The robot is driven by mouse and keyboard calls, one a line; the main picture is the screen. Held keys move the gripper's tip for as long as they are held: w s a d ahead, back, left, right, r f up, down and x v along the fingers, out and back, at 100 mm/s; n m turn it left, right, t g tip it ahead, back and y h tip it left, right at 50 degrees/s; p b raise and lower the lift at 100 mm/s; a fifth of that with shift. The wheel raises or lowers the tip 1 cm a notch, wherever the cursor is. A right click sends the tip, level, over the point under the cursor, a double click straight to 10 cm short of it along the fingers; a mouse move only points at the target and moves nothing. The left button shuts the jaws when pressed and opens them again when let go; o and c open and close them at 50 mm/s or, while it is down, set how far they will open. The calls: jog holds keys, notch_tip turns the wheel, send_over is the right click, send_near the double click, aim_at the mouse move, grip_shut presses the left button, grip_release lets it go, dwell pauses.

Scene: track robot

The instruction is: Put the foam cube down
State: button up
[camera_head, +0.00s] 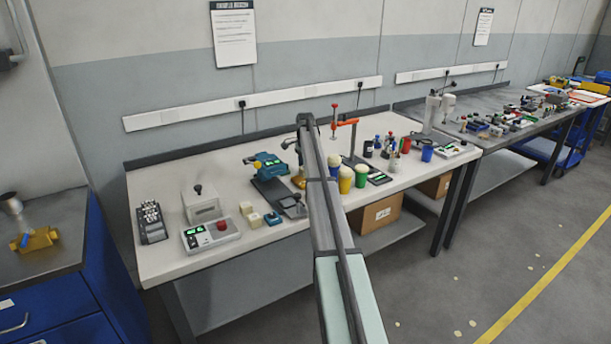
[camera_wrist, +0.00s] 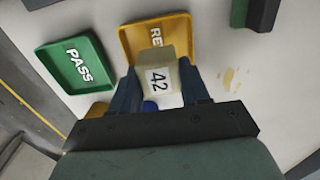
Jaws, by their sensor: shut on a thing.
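The foam cube (camera_wrist: 158,78) is cream with the number 42 on its face. It shows in the wrist view between the two blue fingers of my gripper (camera_wrist: 161,88), which is shut on it. The cube overlaps the lower part of a yellow tray (camera_wrist: 130,43) whose lettering begins "RE"; the rest of the word is hidden. I cannot tell whether the cube touches the tray or is above it. A green tray (camera_wrist: 97,79) marked PASS lies to the left, apart from the cube. In the head view my arm hides the gripper and the held cube.
Several cream cubes (camera_head: 254,219) sit on the white bench (camera_head: 180,262) beside a control box (camera_head: 212,234) with a red button. Cups (camera_head: 346,180) and bottles stand right of my arm. A dark object (camera_wrist: 263,14) is at the wrist view's top right.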

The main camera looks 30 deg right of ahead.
jog(key=shift+f, duration=1.5)
jog(key=shift+f, duration=0.2)
jog(key=o, duration=0.8)
jog(key=shift+r, duration=0.15)
notch_tip(320, 180, up, 12)
jog(key=shift+r, duration=0.1)
